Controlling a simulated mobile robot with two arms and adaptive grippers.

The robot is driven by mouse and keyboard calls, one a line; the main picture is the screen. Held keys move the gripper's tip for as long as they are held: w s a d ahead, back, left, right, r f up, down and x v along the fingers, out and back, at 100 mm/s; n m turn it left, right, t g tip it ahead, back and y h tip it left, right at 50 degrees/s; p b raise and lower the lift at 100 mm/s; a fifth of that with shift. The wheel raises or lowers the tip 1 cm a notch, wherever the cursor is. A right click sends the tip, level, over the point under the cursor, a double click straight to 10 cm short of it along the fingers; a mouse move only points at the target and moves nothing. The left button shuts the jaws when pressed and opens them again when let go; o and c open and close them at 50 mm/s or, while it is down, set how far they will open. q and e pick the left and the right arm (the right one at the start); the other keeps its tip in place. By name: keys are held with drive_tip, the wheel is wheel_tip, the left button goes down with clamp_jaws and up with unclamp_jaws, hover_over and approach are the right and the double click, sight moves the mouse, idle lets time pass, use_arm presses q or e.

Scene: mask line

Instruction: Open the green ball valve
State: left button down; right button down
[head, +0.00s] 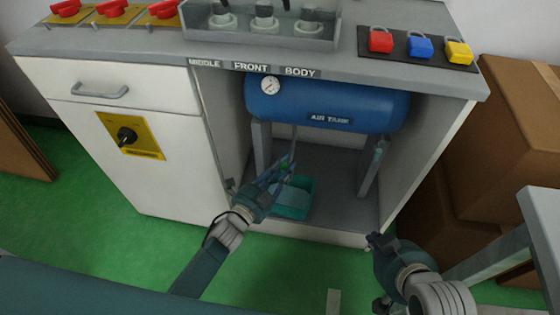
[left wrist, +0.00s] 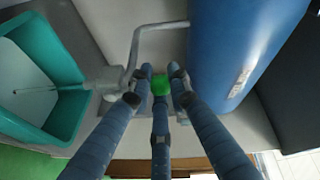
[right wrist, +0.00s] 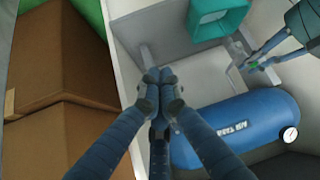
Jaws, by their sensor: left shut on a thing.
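The green ball valve (head: 284,165) sits on a thin grey pipe under the blue air tank (head: 335,103), inside the open cabinet bay. In the left wrist view its green part (left wrist: 160,85) is between my left fingertips, with the bent grey pipe beside it. My left gripper (head: 282,172) is shut on the valve; the fingers hide part of it. My right gripper (right wrist: 158,78) has its fingers together with nothing seen between them. In the head view it is outside the cabinet, at the lower right of the bay.
A teal bin (head: 292,203) stands on the bay floor below the valve. The tank has a gauge (head: 270,86) and grey legs (head: 372,165). Cardboard boxes (head: 520,125) stand to the right of the cabinet, and a grey table (head: 540,220) is at the far right.

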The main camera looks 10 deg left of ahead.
use_arm(q)
drive_tip(key=shift+d+r+m+g+y+p, duration=0.15)
drive_tip(key=shift+d+m+g+y+p, duration=0.15)
drive_tip(key=shift+d+m+p, duration=0.45)
use_arm(e)
drive_tip(key=s+d+f+g, duration=0.1)
drive_tip(key=s+g, duration=0.1)
drive_tip(key=s, duration=0.3)
drive_tip(key=s+d+f+g+h, duration=0.1)
drive_tip(key=s+d+f+g, duration=0.1)
drive_tip(key=s, duration=0.3)
drive_tip(key=shift+f+g, duration=0.2)
drive_tip(key=shift+g, duration=0.1)
use_arm(q)
drive_tip(key=shift+s+d+m, duration=0.1)
drive_tip(key=shift+m, duration=0.15)
drive_tip(key=c, duration=1.6)
unclamp_jaws()
drive_tip(key=shift+c, duration=0.2)
use_arm(e)
drive_tip(key=shift+s, duration=0.1)
use_arm(q)
drive_tip(key=v, duration=1.2)
